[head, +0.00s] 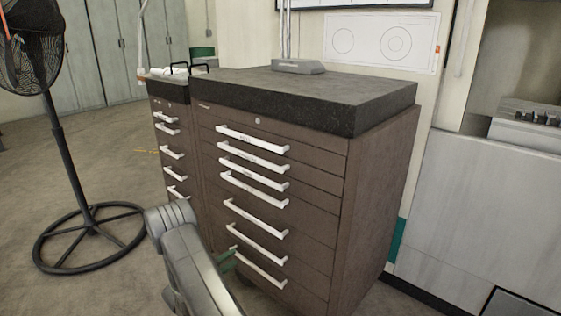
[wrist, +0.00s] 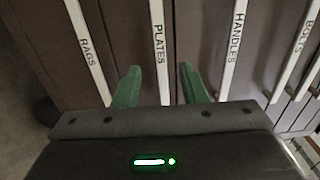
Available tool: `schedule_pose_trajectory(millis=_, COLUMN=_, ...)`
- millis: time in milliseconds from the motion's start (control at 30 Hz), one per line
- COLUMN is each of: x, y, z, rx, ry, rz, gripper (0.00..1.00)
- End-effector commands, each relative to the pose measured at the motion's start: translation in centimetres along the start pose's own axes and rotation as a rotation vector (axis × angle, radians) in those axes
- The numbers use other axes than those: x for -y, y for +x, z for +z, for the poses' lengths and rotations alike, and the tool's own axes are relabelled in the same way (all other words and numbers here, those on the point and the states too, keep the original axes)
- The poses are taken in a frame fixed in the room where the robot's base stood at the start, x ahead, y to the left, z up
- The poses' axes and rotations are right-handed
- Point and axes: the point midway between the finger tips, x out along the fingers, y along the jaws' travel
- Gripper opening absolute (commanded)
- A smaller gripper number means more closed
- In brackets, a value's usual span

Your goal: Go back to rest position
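My gripper (wrist: 159,67) shows in the wrist view with its two green fingers spread apart and nothing held between them. It faces the drawer fronts of a brown cabinet. The white handle labelled PLATES (wrist: 158,40) runs behind the gap between the fingers; I cannot tell how far off it is. The handle labelled RAGS (wrist: 86,45) is to the left, and HANDLES (wrist: 236,40) and BOLTS (wrist: 303,45) are to the right. In the head view, green fingers (head: 228,258) show beside my grey arm, in front of the cabinet's lower drawers.
The brown drawer cabinet (head: 375,190) has a dark top and several drawers, all looking shut. A narrower cabinet (head: 170,120) stands to its left. A black pedestal fan (head: 75,150) stands at the far left. Open floor (head: 130,185) lies between the fan and cabinets.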

Motion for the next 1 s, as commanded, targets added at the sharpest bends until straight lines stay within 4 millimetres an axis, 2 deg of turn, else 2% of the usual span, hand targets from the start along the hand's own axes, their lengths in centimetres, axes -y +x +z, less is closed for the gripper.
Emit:
schedule_pose_trajectory(millis=33, x=-0.2, y=1.2, z=-0.1, rx=-0.005, ry=0.001, rz=0.0, gripper=0.38)
schedule_pose_trajectory(millis=300, x=-0.3, y=6.6, z=-0.1, rx=-0.004, ry=0.001, rz=0.001, gripper=0.38)
schedule_pose_trajectory(millis=533, x=-0.2, y=10.4, z=-0.1, rx=-0.002, ry=0.0, rz=0.0, gripper=0.38)
schedule_pose_trajectory(millis=600, x=0.0, y=9.2, z=0.1, rx=0.005, ry=-0.003, rz=0.001, gripper=0.38)
schedule_pose_trajectory(millis=700, x=0.0, y=8.3, z=0.1, rx=0.004, ry=-0.001, rz=0.002, gripper=0.38)
schedule_pose_trajectory(millis=1000, x=0.0, y=7.8, z=0.0, rx=0.001, ry=0.0, rz=0.001, gripper=0.38)
